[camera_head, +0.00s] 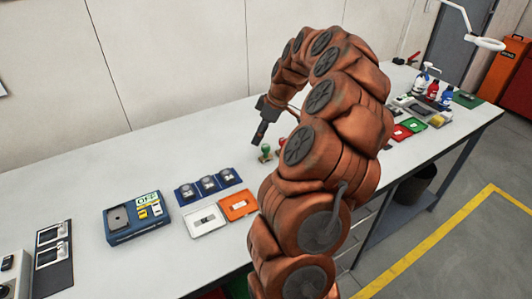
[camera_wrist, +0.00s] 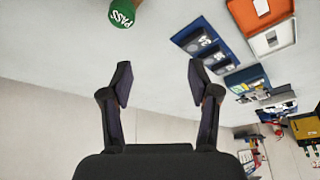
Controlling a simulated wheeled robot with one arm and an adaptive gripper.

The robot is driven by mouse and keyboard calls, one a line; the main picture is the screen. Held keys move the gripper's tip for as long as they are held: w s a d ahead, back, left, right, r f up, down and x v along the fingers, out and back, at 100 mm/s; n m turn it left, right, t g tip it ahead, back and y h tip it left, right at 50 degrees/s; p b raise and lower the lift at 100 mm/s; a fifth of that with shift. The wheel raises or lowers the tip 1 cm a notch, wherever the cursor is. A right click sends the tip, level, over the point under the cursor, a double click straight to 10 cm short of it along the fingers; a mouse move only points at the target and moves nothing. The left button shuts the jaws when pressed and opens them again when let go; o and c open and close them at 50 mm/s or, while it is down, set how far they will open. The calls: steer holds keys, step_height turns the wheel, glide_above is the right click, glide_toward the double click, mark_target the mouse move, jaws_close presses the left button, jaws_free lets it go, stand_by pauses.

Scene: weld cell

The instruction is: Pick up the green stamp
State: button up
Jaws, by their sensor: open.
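A blue tray of round parts (camera_head: 192,194), a white tray (camera_head: 193,231) and an orange tray (camera_head: 230,215) lie left of the stamps. A blue device (camera_head: 117,238) is farther left. Bottles (camera_head: 431,92) and small trays stand right. The table behind the stamps is clear up to the wall.

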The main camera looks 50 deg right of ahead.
glide_toward(266, 146)
step_height(266, 146, down, 3)
steer(key=shift+w+a+f+p, duration=0.2)
steer(key=shift+a+f+p, duration=0.1)
steer(key=shift+f, duration=0.2)
steer(key=shift+w+a+f+p, duration=0.25)
steer(key=shift+a+f+p, duration=0.05)
steer(key=shift+f, duration=0.25)
steer(key=p+x, duration=0.1)
steer(key=x, duration=0.1)
steer(key=p+x, duration=0.1)
steer(key=x, duration=0.1)
steer(key=shift+w+p, duration=0.25)
steer(key=shift+p, duration=0.05)
steer(key=shift+w+f, duration=0.2)
steer(key=shift+f, duration=0.25)
jaws_close()
